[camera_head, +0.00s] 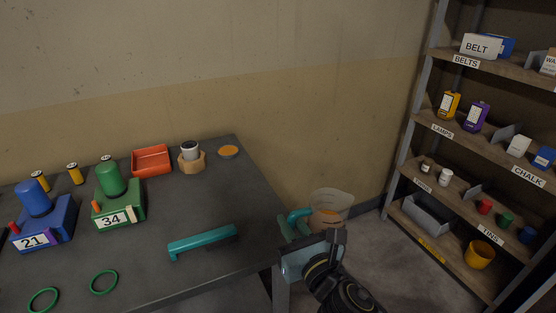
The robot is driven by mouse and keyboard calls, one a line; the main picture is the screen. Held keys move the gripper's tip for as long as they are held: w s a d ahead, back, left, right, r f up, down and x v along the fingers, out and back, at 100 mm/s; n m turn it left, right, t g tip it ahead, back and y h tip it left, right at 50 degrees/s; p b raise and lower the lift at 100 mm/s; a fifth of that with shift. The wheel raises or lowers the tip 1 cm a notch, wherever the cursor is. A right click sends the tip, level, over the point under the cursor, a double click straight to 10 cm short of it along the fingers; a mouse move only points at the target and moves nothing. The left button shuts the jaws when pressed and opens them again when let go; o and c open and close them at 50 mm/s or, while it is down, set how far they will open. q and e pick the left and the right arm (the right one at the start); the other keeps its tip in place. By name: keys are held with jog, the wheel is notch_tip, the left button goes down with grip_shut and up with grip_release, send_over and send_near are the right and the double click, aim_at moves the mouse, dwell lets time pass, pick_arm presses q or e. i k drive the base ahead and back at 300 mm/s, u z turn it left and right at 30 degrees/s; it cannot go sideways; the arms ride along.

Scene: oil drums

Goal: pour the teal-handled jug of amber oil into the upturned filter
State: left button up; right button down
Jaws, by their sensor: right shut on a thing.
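The clear jug (331,203) with its teal handle (299,215) shows amber oil low inside. It is beyond the table's right edge, over the floor, and looks roughly upright. My right gripper (294,229) is shut on the jug's handle, and my wrist hides part of the jug's lower side. The upturned filter (190,148) appears to be the white cylinder with a dark open top, standing in a wooden holder (191,166) near the table's back edge. It is to the left of the jug and apart from it. My left gripper is not in view.
On the dark table (225,270) are an orange tray (151,160), an orange-topped disc (228,151), a teal bar (203,242), green rings (104,282), a green block 34 (124,217) and a blue block 21 (50,233). A stocked shelf (470,160) stands right.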

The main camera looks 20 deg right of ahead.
aim_at(190, 148)
jog(key=u, duration=0.2)
jog(key=k, duration=0.2)
jog(key=z, duration=0.65)
jog(key=i, duration=1.15)
jog(key=u, duration=0.5)
